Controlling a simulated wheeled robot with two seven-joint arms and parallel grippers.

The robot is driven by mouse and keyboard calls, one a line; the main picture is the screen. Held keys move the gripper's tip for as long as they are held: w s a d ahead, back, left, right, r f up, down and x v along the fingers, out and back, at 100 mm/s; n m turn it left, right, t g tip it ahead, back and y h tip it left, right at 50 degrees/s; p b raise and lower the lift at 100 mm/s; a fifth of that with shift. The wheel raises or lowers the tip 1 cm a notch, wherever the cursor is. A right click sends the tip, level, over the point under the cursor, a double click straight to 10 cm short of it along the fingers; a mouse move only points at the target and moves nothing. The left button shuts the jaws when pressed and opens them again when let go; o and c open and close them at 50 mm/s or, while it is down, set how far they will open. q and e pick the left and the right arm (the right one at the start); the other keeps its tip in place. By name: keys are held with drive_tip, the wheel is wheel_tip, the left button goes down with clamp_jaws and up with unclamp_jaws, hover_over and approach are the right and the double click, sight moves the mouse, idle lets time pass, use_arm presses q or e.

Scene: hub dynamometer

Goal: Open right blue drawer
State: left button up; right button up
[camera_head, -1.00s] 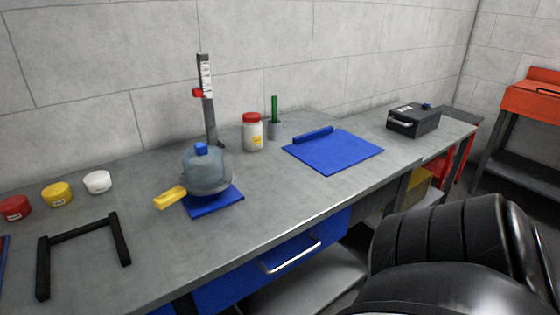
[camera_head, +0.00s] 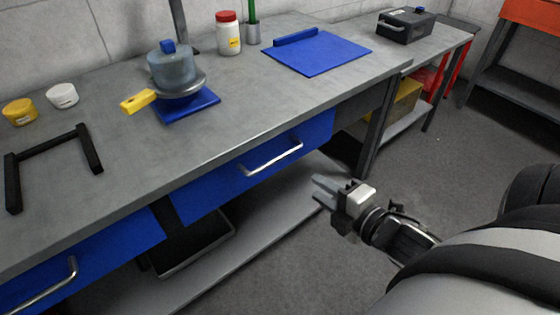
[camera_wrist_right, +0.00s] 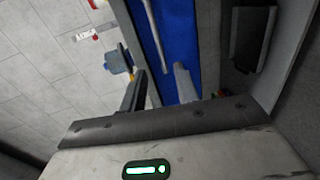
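The right blue drawer (camera_head: 215,190) is under the workbench top, and its front looks flush with the bench. Its silver bar handle (camera_head: 272,159) runs along the front. My right gripper (camera_head: 318,188) is to the right of and below the handle, apart from it, with its fingers spread and nothing between them. In the right wrist view, my right gripper (camera_wrist_right: 160,84) shows its two fingers apart, with the blue drawer front (camera_wrist_right: 182,38) and the handle (camera_wrist_right: 156,32) beyond them. My left gripper is not in view.
A left blue drawer (camera_head: 110,248) with a handle sits under the bench (camera_head: 230,120). A lower shelf (camera_head: 265,225) holds a dark tray. On top stand a bell-shaped blue-grey object (camera_head: 172,70), a blue mat (camera_head: 320,55) and a black frame (camera_head: 50,148). Floor right of the gripper is clear.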

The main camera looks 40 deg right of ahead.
sight(279, 160)
drive_tip(key=b+x, duration=0.1)
drive_tip(key=x, duration=1.4)
drive_tip(key=shift+w+d, duration=0.15)
drive_tip(key=shift+w, duration=0.25)
clamp_jaws()
